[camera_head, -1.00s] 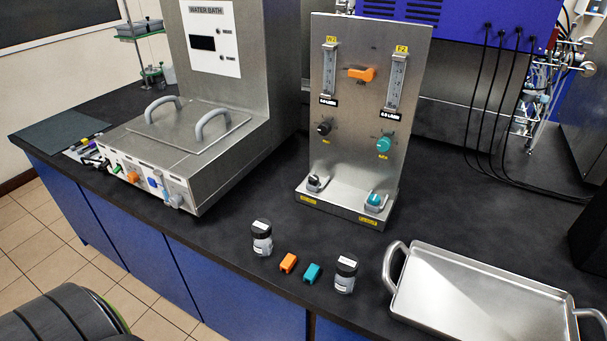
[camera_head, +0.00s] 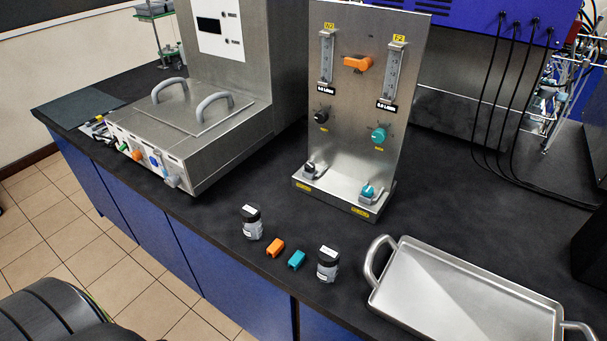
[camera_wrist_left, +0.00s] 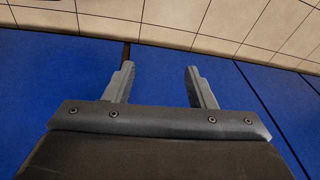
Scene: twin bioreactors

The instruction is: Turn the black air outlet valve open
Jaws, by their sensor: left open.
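The steel gas panel (camera_head: 345,140) stands upright on the dark bench in the head view. It bears a black knob (camera_head: 321,116) at mid-height on its left side. A second black valve (camera_head: 310,170) sits on the left of its base ledge. I cannot read the small labels, so I cannot tell which is the air outlet valve or how either is set. My left gripper (camera_wrist_left: 159,76) is open and empty in the left wrist view, in front of blue cabinet fronts. It is away from the panel and outside the head view. My right gripper is not in view.
The panel also has an orange knob (camera_head: 357,64), a teal knob (camera_head: 379,134) and a teal base valve (camera_head: 368,192). Two jars (camera_head: 252,222) (camera_head: 328,264), orange (camera_head: 275,248) and teal (camera_head: 297,260) blocks lie before it. A tray (camera_head: 375,302) is right; a water bath (camera_head: 190,150) left.

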